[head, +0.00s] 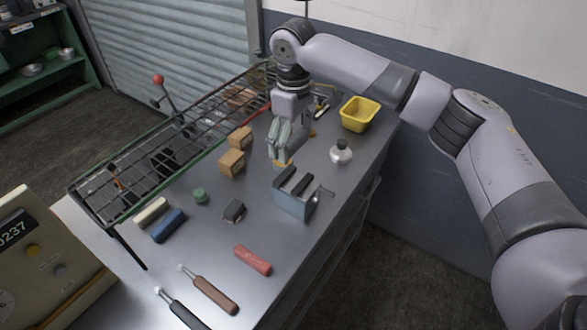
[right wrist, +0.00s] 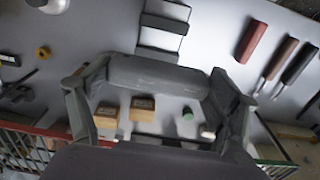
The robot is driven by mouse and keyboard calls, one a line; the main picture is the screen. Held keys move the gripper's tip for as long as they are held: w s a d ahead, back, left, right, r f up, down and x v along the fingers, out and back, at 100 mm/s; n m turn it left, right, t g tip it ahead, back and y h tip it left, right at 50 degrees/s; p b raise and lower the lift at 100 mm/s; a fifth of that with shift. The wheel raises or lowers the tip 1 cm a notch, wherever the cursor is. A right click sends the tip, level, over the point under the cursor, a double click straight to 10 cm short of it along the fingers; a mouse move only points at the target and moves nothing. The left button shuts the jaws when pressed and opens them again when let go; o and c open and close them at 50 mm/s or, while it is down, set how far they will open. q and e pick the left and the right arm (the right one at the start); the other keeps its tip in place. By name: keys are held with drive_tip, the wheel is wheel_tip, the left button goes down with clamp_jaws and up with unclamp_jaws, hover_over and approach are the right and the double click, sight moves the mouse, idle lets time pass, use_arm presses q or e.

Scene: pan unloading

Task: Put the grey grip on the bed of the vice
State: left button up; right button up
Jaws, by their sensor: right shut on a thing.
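The vice (head: 291,205) stands near the right edge of the bench, with a blue-grey body, dark upright jaws and a handle on its right. It also shows at the top of the right wrist view (right wrist: 160,38). My right gripper (head: 281,158) is just behind the vice in the head view, pointing down. In the right wrist view it is shut on the grey grip (right wrist: 155,73), which spans between its fingers. In the head view the fingers mostly hide the grip. My left gripper is not in view.
A small dark block (head: 234,211), red grip (head: 253,260), blue grip (head: 168,225), white grip (head: 151,211), green cap (head: 200,195) and two cardboard boxes (head: 232,163) lie left of the vice.

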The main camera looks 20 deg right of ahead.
sight(293, 182)
wheel_tip(293, 182, down, 11)
drive_tip(key=shift+r+p, duration=0.15)
drive_tip(key=shift+p, duration=0.95)
drive_tip(key=o, duration=1.1)
drive_tip(key=shift+r+b, duration=0.3)
drive_tip(key=shift+r, duration=0.15)
wheel_tip(293, 182, up, 11)
drive_tip(key=b, duration=0.3)
drive_tip(key=shift+r, duration=0.1)
